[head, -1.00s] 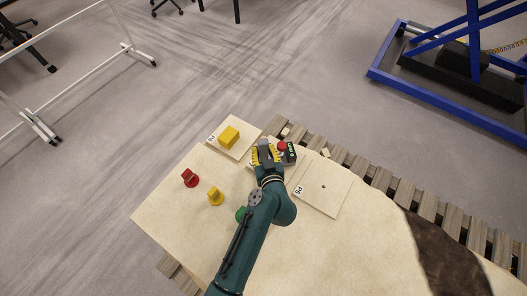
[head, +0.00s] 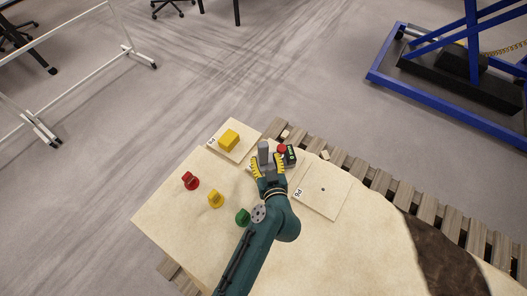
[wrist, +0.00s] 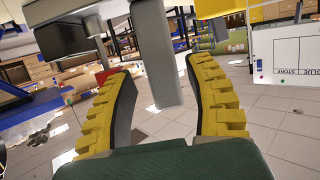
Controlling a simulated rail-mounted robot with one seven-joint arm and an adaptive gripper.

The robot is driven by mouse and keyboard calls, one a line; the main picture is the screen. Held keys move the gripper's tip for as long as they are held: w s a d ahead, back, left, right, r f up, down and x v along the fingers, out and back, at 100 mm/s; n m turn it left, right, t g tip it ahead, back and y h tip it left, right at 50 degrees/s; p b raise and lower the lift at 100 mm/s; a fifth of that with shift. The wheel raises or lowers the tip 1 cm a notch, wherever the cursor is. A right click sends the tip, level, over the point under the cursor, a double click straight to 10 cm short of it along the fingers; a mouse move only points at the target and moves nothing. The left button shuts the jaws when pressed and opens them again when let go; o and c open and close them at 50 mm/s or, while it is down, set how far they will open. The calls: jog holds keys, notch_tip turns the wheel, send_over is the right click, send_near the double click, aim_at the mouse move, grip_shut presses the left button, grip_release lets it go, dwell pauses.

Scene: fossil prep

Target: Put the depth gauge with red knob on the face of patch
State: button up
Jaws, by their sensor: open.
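The depth gauge has a grey upright post (head: 263,150), a red knob (head: 282,148) and a dark display box (head: 291,157). It stands at the far edge of the board, over a pale middle patch (head: 250,167) mostly hidden by my arm. My gripper (head: 266,163) is open, its yellow padded fingers spread on the near side of the post. In the wrist view, the grey post (wrist: 155,55) shows between the open fingers (wrist: 160,105) with a gap on both sides. The red knob (wrist: 106,76) shows partly behind the left finger. The gauge's contact with the patch is hidden.
Left of the gauge, patch P4 (head: 240,150) bears a yellow block (head: 229,140). Patch P6 (head: 331,200), with a small dark hole, lies bare at right. Red (head: 190,181), yellow (head: 215,199) and green (head: 243,216) knobbed pieces stand left of my arm.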

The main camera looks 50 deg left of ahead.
jog(key=v, duration=0.8)
jog(key=shift+d+p, duration=0.15)
jog(key=shift+p, duration=0.2)
jog(key=shift+r, duration=0.1)
jog(key=w+d+r+m+t+h, duration=0.25)
jog(key=d+r, duration=0.25)
jog(key=r, duration=0.3)
jog(key=w+d+r+m+t+h, duration=0.1)
jog(key=w+d+r+t, duration=0.3)
jog(key=r, duration=0.5)
jog(key=w+d+r+m+t+h, duration=0.1)
jog(key=w+d+r+t+h, duration=0.15)
jog(key=d+r, duration=0.45)
jog(key=s+d+r+m+t+h, duration=0.3)
jog(key=d+r, duration=0.3)
jog(key=r, duration=0.4)
jog(key=s+d+r+m+t+h, duration=0.2)
jog(key=s+d+r+m+h, duration=0.2)
jog(key=r, duration=0.7)
jog(key=shift+d+m+t, duration=0.4)
jog(key=shift+d+m, duration=0.15)
jog(key=shift+d, duration=0.55)
jog(key=shift+s, duration=0.1)
